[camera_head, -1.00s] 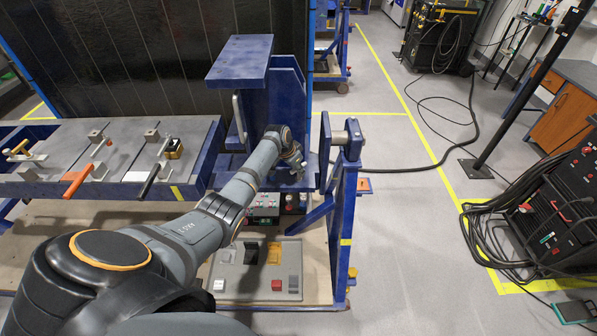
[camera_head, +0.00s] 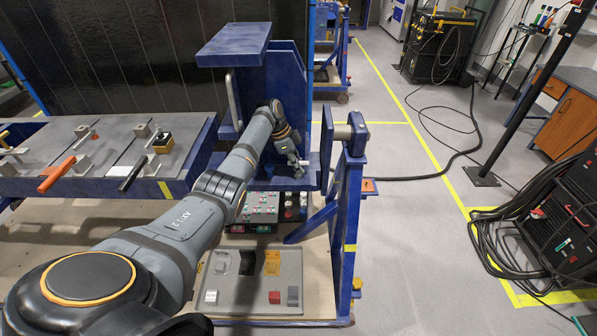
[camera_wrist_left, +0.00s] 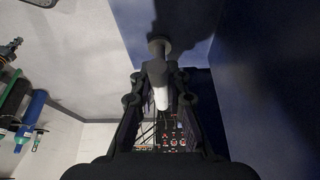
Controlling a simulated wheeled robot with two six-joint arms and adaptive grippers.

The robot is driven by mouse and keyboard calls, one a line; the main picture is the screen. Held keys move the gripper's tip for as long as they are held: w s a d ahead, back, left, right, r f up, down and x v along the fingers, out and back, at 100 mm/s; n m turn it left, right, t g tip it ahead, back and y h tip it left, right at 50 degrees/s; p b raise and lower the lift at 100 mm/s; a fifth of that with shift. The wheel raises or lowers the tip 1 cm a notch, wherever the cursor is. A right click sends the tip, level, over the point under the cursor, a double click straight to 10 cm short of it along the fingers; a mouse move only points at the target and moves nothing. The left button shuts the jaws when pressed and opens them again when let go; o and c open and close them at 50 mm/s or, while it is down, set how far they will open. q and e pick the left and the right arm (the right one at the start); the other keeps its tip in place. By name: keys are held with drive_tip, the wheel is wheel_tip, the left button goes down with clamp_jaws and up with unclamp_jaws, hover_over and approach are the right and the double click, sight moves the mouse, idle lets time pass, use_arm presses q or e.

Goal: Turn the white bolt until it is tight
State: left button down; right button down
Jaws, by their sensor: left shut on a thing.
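My left gripper (camera_head: 299,165) is at the blue rotary jig (camera_head: 288,90), low down between its upright plates. In the left wrist view the gripper (camera_wrist_left: 160,108) has its black fingers closed around a white cylindrical piece, the white bolt (camera_wrist_left: 162,98). A dark round part lies in line with the bolt, just beyond the fingers. In the head view the bolt is too small and too covered by the gripper to make out. How far the bolt is seated cannot be told. My right gripper is in neither view.
A blue end post with a grey shaft (camera_head: 341,131) stands close right of the gripper. A bench with clamps and orange and black handles (camera_head: 57,174) is at the left. A grey tray (camera_head: 236,296) with small blocks lies below. Open floor (camera_head: 415,230) lies right.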

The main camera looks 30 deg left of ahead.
use_arm(q)
drive_tip(key=shift+f+m+b, duration=0.1)
drive_tip(key=shift+m+b, duration=0.2)
drive_tip(key=shift+b, duration=0.05)
idle(0.3)
drive_tip(key=c, duration=1.2)
unclamp_jaws()
wheel_tip(320, 180, up, 10)
drive_tip(key=shift+r, duration=0.1)
